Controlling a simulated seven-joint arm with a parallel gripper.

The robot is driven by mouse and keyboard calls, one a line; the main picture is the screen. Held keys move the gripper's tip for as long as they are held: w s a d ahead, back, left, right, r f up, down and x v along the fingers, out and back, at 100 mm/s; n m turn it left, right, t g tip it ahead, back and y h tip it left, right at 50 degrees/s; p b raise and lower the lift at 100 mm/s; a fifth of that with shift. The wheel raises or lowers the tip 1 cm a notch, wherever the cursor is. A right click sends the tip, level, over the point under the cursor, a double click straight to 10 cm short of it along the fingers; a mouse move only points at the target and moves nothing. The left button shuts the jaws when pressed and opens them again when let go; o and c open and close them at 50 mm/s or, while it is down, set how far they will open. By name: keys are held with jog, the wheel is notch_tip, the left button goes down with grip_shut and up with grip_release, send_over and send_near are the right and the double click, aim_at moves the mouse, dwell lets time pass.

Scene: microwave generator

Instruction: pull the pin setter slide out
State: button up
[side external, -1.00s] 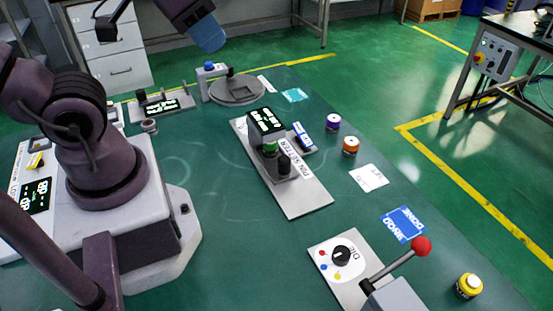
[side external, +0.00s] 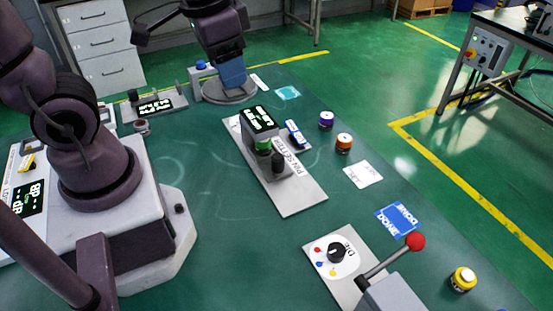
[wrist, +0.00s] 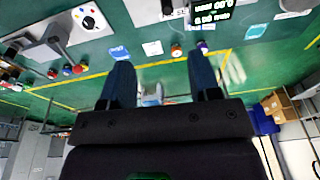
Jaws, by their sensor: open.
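The pin setter (side external: 266,130) is a dark block with a lit display, standing on a long grey plate (side external: 302,198) marked PIN SETTER. I cannot tell which part is the slide. In the wrist view the setter's display (wrist: 213,12) shows upside down at the top edge, partly cut off. My gripper (side external: 232,76) is behind the setter, above the round grey turntable and apart from the setter. In the wrist view my gripper (wrist: 162,82) has its two blue fingers spread, with nothing held between them.
The round turntable (side external: 215,93) and a display unit (side external: 160,105) stand at the back. Purple (side external: 326,120) and orange (side external: 344,143) pots are right of the setter. A dial plate (side external: 337,262) and red-knobbed lever (side external: 413,242) are in front. The bench left of the setter is clear.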

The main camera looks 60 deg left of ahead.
aim_at(278, 156)
jog(key=w+a+f+m+g, duration=0.1)
jog(key=w+f+m, duration=0.4)
jog(key=f+m, duration=0.15)
jog(key=w+f+m+g, duration=0.1)
jog(key=w+f+m, duration=0.45)
jog(key=f, duration=1.05)
jog(key=s+f, duration=0.1)
jog(key=f, duration=0.2)
jog(key=shift+a+f, duration=0.25)
jog(key=shift+f, duration=0.15)
